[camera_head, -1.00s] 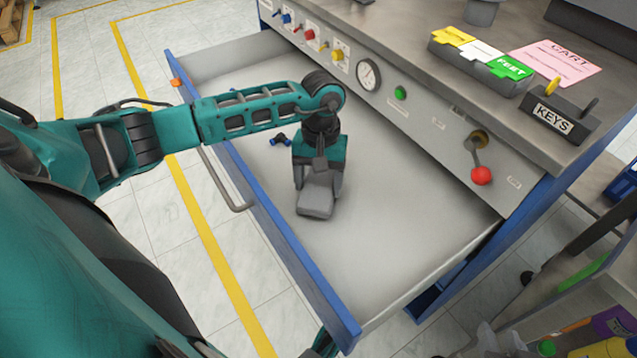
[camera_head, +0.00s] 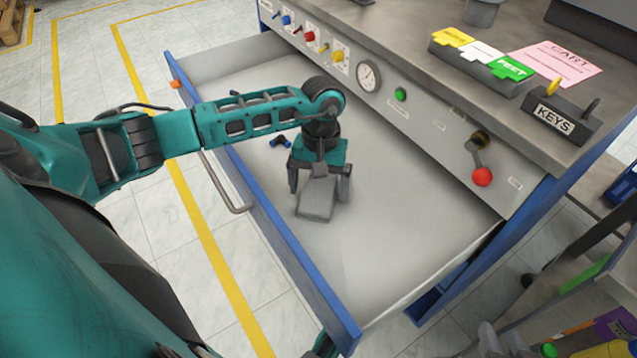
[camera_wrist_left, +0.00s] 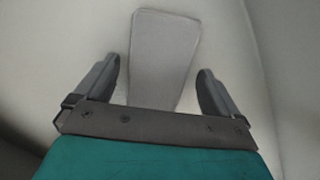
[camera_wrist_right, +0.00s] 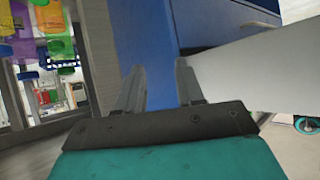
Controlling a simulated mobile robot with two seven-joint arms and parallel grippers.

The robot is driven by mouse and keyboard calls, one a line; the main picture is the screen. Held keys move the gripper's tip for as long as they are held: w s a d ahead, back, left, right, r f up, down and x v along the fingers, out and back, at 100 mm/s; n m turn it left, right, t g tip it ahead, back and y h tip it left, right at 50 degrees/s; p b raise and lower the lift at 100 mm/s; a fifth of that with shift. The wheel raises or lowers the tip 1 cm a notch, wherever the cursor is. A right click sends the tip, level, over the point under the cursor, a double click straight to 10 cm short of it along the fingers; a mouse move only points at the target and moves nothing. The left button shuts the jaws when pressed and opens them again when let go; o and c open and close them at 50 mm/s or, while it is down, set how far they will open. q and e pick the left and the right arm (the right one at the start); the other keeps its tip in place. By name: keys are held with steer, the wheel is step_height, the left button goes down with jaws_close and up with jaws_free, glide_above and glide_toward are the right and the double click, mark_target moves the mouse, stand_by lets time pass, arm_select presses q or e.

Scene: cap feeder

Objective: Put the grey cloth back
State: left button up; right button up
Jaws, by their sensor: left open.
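The grey cloth (camera_head: 317,198) is a flat, folded rectangle on the floor of the open drawer. My left gripper (camera_head: 319,190) points down over it in the drawer, its fingers spread on either side. In the left wrist view the cloth (camera_wrist_left: 162,60) lies between the left gripper's fingertips (camera_wrist_left: 158,85), with a gap on each side. Its near end is hidden behind the gripper's body. My right gripper (camera_wrist_right: 160,80) shows in the right wrist view with its fingers apart and nothing between them.
The drawer's blue front (camera_head: 265,215) has a bar handle (camera_head: 225,185). A dark blue fitting (camera_head: 281,141) lies in the drawer left of the cloth. The drawer floor to the right is bare. The panel above carries a gauge (camera_head: 368,76) and a red-knobbed lever (camera_head: 481,176).

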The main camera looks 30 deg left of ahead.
mark_target(320, 183)
arm_select(q)
step_height(320, 183, up, 12)
steer(key=w+p, duration=0.1)
steer(key=p, duration=0.1)
steer(key=shift+w+a, duration=0.35)
steer(key=shift+r, duration=0.1)
